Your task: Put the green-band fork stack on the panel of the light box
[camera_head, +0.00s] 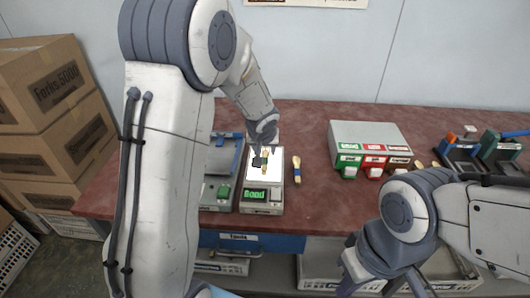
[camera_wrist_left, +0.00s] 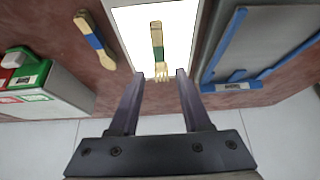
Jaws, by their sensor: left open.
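The green-band fork stack (camera_wrist_left: 157,45) lies on the lit white panel (camera_wrist_left: 125,22) of the light box, with its tines toward my left gripper. In the head view the light box (camera_head: 261,208) shows "Good" in green, and the stack (camera_head: 266,158) is partly hidden by the gripper. My left gripper (camera_wrist_left: 165,75) is open, its fingertips on either side of the tine end; I see no grip on the stack. The lower end of my right arm (camera_head: 375,262) is at the bottom right, and its jaw state is unclear.
A blue-band piece of wooden cutlery (camera_head: 296,170) lies right of the light box. A blue-edged device (camera_head: 223,155) stands close on its left. A grey box with green and red fronts (camera_head: 368,135) stands further right. Cartons (camera_head: 45,85) are stacked at left.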

